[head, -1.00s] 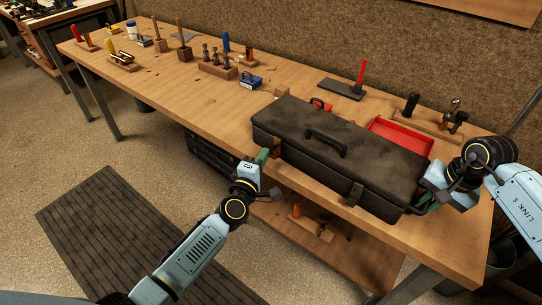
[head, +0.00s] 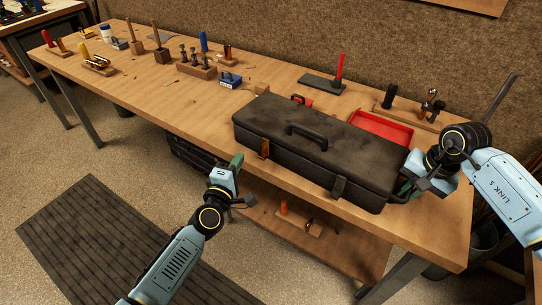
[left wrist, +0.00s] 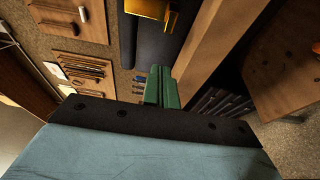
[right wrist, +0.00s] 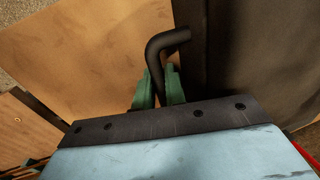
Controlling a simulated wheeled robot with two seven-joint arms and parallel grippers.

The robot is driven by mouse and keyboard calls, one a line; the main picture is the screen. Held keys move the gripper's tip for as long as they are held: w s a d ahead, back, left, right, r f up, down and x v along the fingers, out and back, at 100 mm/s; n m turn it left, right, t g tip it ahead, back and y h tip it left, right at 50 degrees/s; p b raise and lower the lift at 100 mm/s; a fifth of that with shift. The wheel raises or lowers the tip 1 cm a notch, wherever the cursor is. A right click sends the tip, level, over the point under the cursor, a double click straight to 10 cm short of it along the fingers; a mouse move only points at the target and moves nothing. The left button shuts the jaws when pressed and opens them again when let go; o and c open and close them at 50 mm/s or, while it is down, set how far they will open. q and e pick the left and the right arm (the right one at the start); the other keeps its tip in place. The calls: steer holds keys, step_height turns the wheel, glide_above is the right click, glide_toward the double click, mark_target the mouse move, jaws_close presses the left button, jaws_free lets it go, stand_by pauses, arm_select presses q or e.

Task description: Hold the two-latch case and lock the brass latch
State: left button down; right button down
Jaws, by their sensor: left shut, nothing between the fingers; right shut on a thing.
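The dark two-latch case (head: 375,160) sits on the workbench with its lid down. Its brass latch (head: 264,148) is on the front face towards the left; it also shows at the top edge of the left wrist view (left wrist: 150,8). I cannot tell whether it is locked. A dark latch (head: 338,188) is on the front face further right. My left gripper (head: 237,161) is shut and empty, just left of and below the brass latch, apart from it. My right gripper (head: 406,190) is shut on the black side handle (right wrist: 165,42) at the case's right end.
A red tray (head: 380,127) and a dark pad with a red-handled tool (head: 338,70) lie behind the case. Tool blocks stand along the back of the workbench (head: 150,88). The bench top left of the case is mostly clear. A lower shelf (head: 300,235) is below.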

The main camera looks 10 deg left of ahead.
steer(key=shift+d, duration=0.1)
arm_select(q)
steer(key=s, duration=0.7)
steer(key=shift+a, duration=0.25)
steer(key=shift+r, duration=0.1)
arm_select(e)
steer(key=c, duration=1.4)
jaws_free()
steer(key=shift+o, duration=0.2)
steer(key=shift+r, duration=0.15)
